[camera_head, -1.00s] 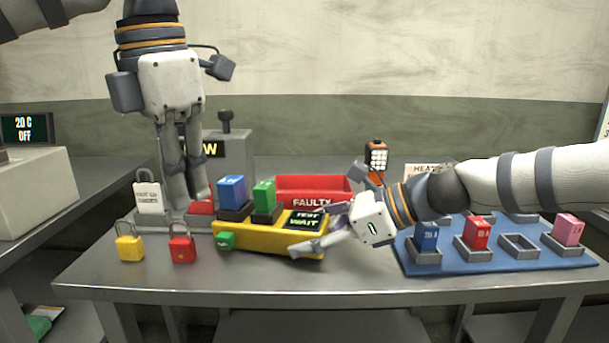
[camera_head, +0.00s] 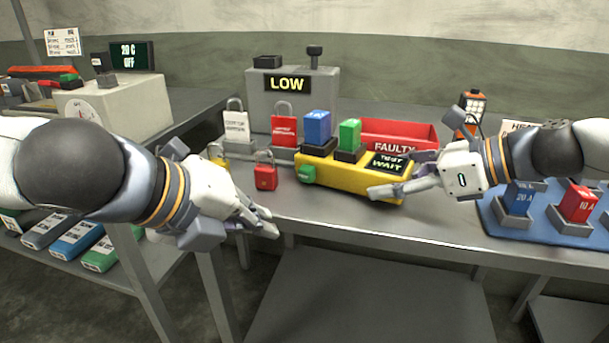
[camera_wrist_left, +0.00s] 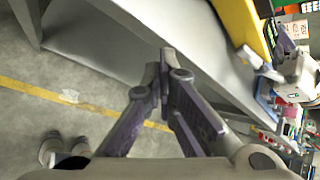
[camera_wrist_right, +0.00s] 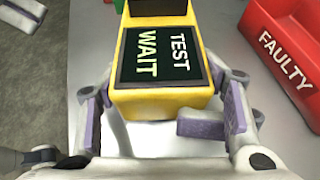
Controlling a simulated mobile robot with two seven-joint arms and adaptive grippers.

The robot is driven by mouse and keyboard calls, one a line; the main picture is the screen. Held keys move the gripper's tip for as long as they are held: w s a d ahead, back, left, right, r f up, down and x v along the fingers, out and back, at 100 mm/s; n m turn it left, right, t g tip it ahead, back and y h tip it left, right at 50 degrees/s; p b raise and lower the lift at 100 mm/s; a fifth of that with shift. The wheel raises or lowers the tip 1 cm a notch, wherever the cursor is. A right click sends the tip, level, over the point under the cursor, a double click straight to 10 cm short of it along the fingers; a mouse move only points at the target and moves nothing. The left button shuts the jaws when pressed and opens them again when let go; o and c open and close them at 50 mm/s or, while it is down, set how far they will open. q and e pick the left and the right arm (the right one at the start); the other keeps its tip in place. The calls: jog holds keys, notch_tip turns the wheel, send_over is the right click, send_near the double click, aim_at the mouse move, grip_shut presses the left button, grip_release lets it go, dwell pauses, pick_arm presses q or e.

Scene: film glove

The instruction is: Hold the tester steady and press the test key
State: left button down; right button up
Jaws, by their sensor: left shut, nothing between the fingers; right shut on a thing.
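The yellow tester (camera_head: 345,179) lies on the grey table, with a blue block (camera_head: 317,128) and a green block (camera_head: 349,134) on top. Its dark screen (camera_head: 387,163) reads TEST WAIT. A green key (camera_head: 306,174) sits at its left end. My right gripper (camera_head: 400,174) is shut on the tester's right end, one finger on each side; the right wrist view shows the grip around the screen end (camera_wrist_right: 160,104). My left gripper (camera_head: 272,222) is shut and empty near the table's front edge, left of and nearer than the tester. Its fingertips meet in the left wrist view (camera_wrist_left: 165,62).
A red padlock (camera_head: 265,174) and a partly hidden yellow one (camera_head: 217,155) stand left of the tester. White (camera_head: 236,125) and red (camera_head: 283,128) locks stand behind, before a grey LOW box (camera_head: 330,90). A red FAULTY bin (camera_head: 420,134) and blue tray (camera_head: 560,229) lie right.

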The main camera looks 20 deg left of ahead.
aim_at(307, 174)
pick_arm(q)
jog(key=shift+d, duration=0.1)
jog(key=shift+w+d, duration=0.35)
jog(key=shift+w, duration=1.05)
jog(key=shift+w+d, duration=0.4)
jog(key=shift+w, duration=1)
jog(key=shift+w+d, duration=0.35)
jog(key=shift+w, duration=1.05)
jog(key=shift+w+r, duration=0.1)
pick_arm(e)
jog(key=shift+r, duration=0.1)
pick_arm(q)
jog(key=shift+w+d, duration=0.1)
jog(key=shift+w, duration=0.2)
jog(key=shift+w+d, duration=0.15)
jog(key=shift+w, duration=0.4)
jog(key=shift+s, duration=0.1)
jog(key=shift+s+a, duration=0.25)
jog(key=shift+s, duration=0.6)
